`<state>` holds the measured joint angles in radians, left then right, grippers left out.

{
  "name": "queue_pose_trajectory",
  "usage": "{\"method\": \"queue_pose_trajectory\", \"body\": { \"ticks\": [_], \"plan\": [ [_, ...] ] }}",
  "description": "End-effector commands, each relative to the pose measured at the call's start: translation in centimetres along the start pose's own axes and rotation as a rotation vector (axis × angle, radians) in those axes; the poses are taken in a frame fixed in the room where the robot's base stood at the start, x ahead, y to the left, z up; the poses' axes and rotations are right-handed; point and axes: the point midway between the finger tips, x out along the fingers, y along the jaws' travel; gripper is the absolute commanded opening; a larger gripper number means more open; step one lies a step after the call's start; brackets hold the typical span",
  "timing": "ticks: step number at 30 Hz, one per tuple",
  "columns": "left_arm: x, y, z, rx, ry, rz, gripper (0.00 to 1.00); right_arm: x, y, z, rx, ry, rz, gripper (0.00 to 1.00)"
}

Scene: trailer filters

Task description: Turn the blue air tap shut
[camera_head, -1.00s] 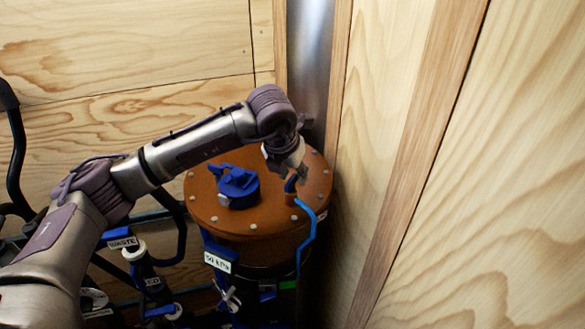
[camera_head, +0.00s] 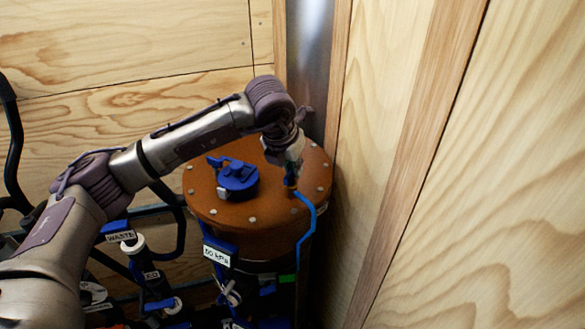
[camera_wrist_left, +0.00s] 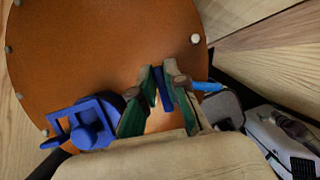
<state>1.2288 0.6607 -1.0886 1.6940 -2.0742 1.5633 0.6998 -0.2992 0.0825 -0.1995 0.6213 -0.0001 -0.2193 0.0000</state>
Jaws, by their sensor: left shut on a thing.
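The blue air tap (camera_head: 291,181) sits on the right part of the orange round lid (camera_head: 232,213), with a blue hose running down from it. In the left wrist view its blue handle (camera_wrist_left: 164,90) stands between the green-lined fingers. My left gripper (camera_head: 289,171) comes down from above and is shut on the tap's handle. It also shows in the left wrist view (camera_wrist_left: 166,84). The gripper hides much of the tap in the head view, so the handle's exact angle is hard to tell there. My right gripper is not in view.
A larger blue fitting (camera_head: 237,179) stands on the lid left of the tap. Pale bolts ring the lid's edge. Wooden walls (camera_head: 385,130) are close behind and to the right. Black tubing and a labelled WASTE pipe (camera_head: 120,232) are at the lower left.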

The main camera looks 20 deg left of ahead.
Motion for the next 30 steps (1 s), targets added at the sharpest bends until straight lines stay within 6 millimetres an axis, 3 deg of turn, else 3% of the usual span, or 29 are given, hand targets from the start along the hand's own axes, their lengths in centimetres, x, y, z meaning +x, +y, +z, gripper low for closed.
{"method": "queue_pose_trajectory", "body": {
  "ticks": [15,30],
  "plan": [
    [0.4,-0.3,-0.2,0.379,-0.004,-0.158,0.0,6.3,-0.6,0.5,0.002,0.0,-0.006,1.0],
    [-0.1,-0.7,-0.3,0.817,-0.003,-0.34,0.0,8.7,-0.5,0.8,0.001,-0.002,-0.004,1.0]
  ]
}}
